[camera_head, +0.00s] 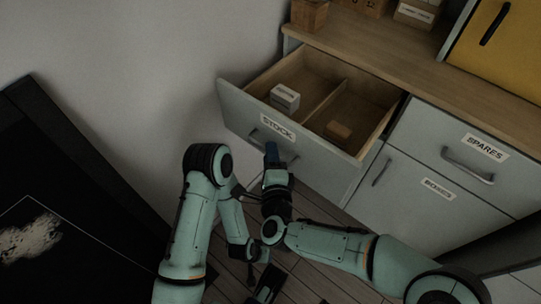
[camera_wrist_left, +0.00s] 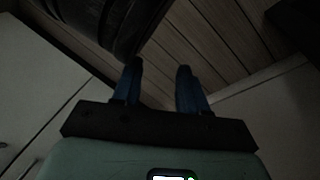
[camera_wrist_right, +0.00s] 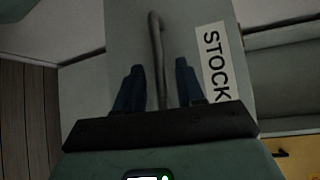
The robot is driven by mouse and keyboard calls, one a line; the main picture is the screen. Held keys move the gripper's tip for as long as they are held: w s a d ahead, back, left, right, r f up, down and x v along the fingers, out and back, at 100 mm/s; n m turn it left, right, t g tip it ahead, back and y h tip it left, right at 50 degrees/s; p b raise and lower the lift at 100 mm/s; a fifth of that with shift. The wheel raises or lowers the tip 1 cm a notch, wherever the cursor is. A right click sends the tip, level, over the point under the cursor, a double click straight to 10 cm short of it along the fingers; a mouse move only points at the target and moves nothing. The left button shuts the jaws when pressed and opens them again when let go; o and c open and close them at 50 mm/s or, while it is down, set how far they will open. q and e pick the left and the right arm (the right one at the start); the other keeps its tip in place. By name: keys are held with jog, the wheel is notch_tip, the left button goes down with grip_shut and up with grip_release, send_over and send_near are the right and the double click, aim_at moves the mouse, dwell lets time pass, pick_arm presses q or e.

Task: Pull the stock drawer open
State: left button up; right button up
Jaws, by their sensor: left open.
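The stock drawer (camera_head: 238,112), grey with a white STOCK label (camera_head: 278,128), stands pulled well out of the cabinet. Its wooden inside and divider show. Its bar handle (camera_head: 291,160) is partly hidden behind my right gripper (camera_head: 272,153). In the right wrist view the handle (camera_wrist_right: 157,50) runs between the two blue fingers of my right gripper (camera_wrist_right: 159,88), with gaps on both sides; the fingers are apart. My left gripper (camera_wrist_left: 157,85) is open and empty, low over the floor, and is hard to make out in the head view.
The drawer holds a small white box (camera_head: 285,97) and a brown box (camera_head: 338,132). The SPARES drawer (camera_head: 430,129) and BOXES door (camera_head: 410,190) are shut. Boxes (camera_head: 418,12) stand on the wooden top. A dark panel (camera_head: 50,200) lies at left. Wall is close left of the drawer.

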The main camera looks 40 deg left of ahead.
pick_arm(q)
jog(key=r, duration=0.1)
jog(key=p, duration=0.1)
jog(key=w+r, duration=0.1)
jog(key=shift+w+d+r+t+p, duration=0.1)
jog(key=shift+d+r+t+p, duration=0.2)
jog(key=shift+d, duration=0.1)
pick_arm(e)
jog(key=v, duration=1.3)
jog(key=shift+s+d, duration=0.1)
jog(key=shift+s, duration=0.05)
